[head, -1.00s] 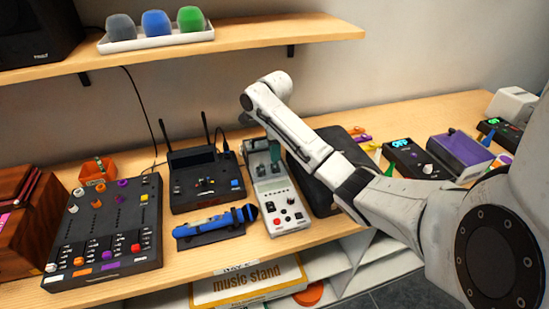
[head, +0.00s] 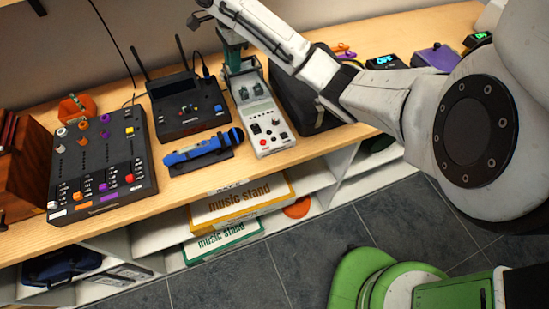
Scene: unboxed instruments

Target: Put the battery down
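My arm reaches over the bench, and its wrist end is at the top of the head view. Teal parts that look like my gripper (head: 231,48) sit below the forearm, at the upper end of a light grey device (head: 268,128) with knobs and a bay. They are small and partly covered by the arm, so I cannot tell whether the fingers are open or shut. I cannot make out a battery; it may be hidden at the teal parts or in the bay.
A black receiver (head: 190,108) with antennas and a blue microphone (head: 198,149) lie left of the device. A black mixer (head: 102,165) is further left. A dark case (head: 296,97) is close on the right. The wooden bench's front edge (head: 330,143) is just below.

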